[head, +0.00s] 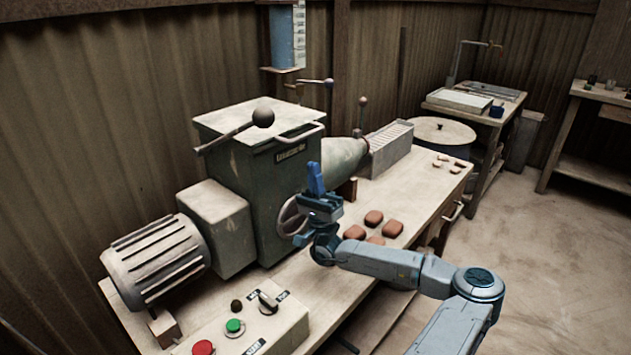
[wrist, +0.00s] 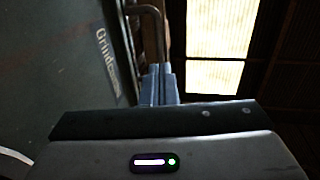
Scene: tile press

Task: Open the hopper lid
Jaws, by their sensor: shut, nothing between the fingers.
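The hopper (head: 285,185) is a dark green box on the machine, and its pale, worn lid (head: 235,118) lies flat and closed on top. A bar handle (head: 300,137) runs along the lid's front edge. My gripper (head: 316,168) points upward in front of the hopper's right side, a little below the handle. Its blue fingers are together, with nothing between them. In the wrist view the fingers (wrist: 160,80) point toward the bent handle bar (wrist: 155,20), which shows just beyond the tips. I cannot tell whether they touch. The hopper's lettered wall (wrist: 80,50) fills the left side there.
A lever with a dark ball knob (head: 263,117) reaches over the lid. A handwheel (head: 292,216) sits below my gripper. A motor (head: 155,258) and button panel (head: 245,325) are at the left front. Brown pieces (head: 373,218) lie on the bench. Open floor is at right.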

